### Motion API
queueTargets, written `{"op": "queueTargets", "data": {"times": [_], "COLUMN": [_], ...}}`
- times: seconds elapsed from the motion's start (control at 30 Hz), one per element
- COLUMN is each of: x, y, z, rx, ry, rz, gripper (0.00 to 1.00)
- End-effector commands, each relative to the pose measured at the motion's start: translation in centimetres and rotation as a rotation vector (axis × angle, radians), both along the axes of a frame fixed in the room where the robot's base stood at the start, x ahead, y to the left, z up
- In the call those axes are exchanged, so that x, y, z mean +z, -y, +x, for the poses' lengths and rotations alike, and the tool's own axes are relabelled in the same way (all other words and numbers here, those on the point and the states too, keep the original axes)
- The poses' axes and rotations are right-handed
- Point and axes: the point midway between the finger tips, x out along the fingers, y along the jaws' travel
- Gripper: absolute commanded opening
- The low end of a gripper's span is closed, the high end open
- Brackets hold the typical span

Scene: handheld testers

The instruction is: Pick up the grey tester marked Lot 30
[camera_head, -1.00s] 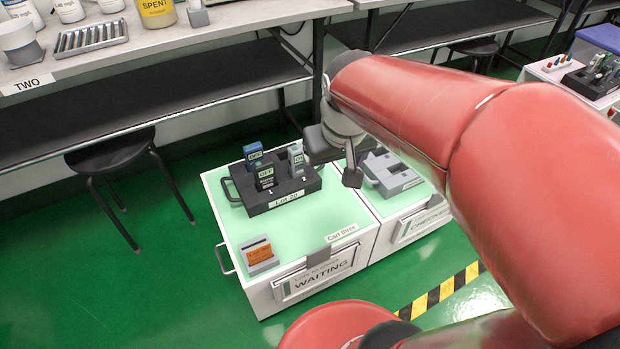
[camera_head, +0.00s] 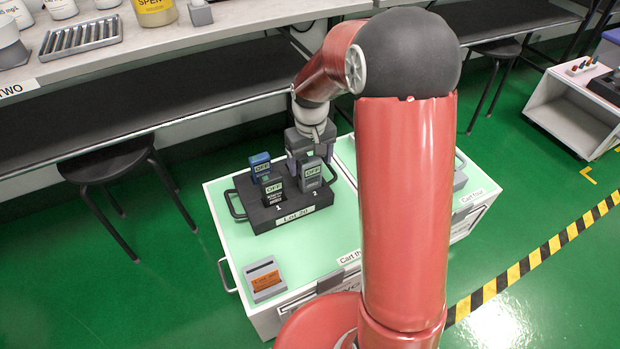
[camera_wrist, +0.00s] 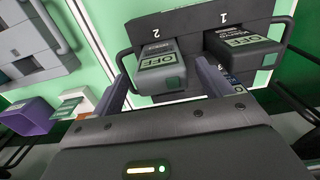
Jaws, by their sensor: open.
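A grey tester (camera_head: 310,174) with an OFF screen stands in slot 2 of a black rack (camera_head: 262,219) on the near cart. The rack's front label appears to read Lot 20; I cannot read a lot mark on the tester itself. My gripper (camera_head: 308,152) is open, pointing down just above and behind this tester. In the wrist view, the grey tester (camera_wrist: 168,66) lies between the two purple-grey fingers of my gripper (camera_wrist: 163,80), which are not closed on it. A darker tester (camera_head: 273,189) stands in slot 1, and a blue tester (camera_head: 260,162) stands behind it.
A grey holder with an orange label (camera_head: 265,279) sits on the front left of the pale green cart top (camera_head: 230,240). A second cart (camera_head: 470,215) adjoins on the right. The workbench (camera_head: 120,50) with its dark shelf (camera_head: 100,115) runs behind.

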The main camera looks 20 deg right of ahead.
Motion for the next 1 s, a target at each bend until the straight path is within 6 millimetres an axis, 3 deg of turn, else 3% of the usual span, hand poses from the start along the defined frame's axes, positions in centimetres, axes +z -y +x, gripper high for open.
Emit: {"op": "queueTargets", "data": {"times": [0.23, 0.57, 0.9, 1.0], "x": [-3.8, -4.3, -4.3, -4.3], "y": [-0.1, -0.1, -0.1, -0.1], "z": [0.0, 0.0, 0.0, 0.0], "rx": [0.002, 0.001, 0.000, 0.000], "ry": [-0.004, 0.000, 0.000, 0.001], "rz": [0.000, 0.000, 0.000, 0.000], "gripper": [0.78, 0.77, 0.32, 0.25]}}
